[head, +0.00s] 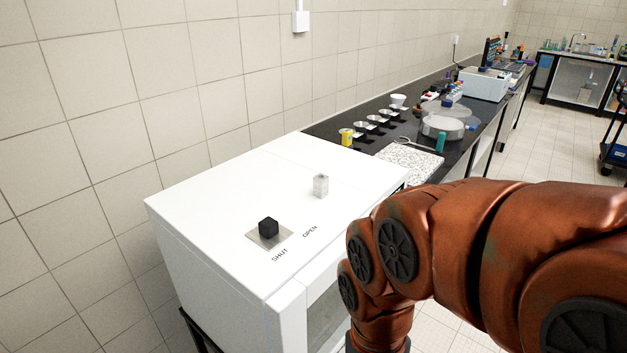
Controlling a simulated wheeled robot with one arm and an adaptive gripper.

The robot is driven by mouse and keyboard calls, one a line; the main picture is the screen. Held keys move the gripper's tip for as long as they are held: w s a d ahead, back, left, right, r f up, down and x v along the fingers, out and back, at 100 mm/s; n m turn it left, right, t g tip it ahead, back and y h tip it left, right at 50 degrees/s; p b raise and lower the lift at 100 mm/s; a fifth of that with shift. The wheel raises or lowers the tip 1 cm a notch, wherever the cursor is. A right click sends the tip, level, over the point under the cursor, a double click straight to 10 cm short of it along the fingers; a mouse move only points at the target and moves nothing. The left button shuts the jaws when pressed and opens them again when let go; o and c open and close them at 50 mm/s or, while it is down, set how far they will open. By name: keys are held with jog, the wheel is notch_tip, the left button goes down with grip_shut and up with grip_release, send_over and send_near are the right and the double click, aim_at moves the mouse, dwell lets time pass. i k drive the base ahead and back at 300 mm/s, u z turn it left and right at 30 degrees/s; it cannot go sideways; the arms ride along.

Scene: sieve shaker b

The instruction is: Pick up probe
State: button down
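I cannot pick out a probe for certain in the head view. A white cabinet (215,200) stands in the middle left. On its top, a black knob-like block (268,227) sits on a small grey square plate (283,239) near the word SHUT. A pale translucent block (321,186) stands further back, beyond the word OPEN. My copper-coloured arm fills the lower right, in front of the cabinet's right side. My gripper is out of view below the bottom edge, so its state is hidden.
A dark bench (325,131) runs away behind the cabinet along the tiled wall. It holds a yellow can (346,137), several small bowls, a speckled slab (408,158), a round clear vessel (442,124) and a white box-shaped device (484,85). A dark cart (616,155) stands at far right.

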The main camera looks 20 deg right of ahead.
aim_at(347, 135)
jog(key=z, duration=1.75)
jog(key=i, duration=2.55)
jog(key=u, duration=3.7)
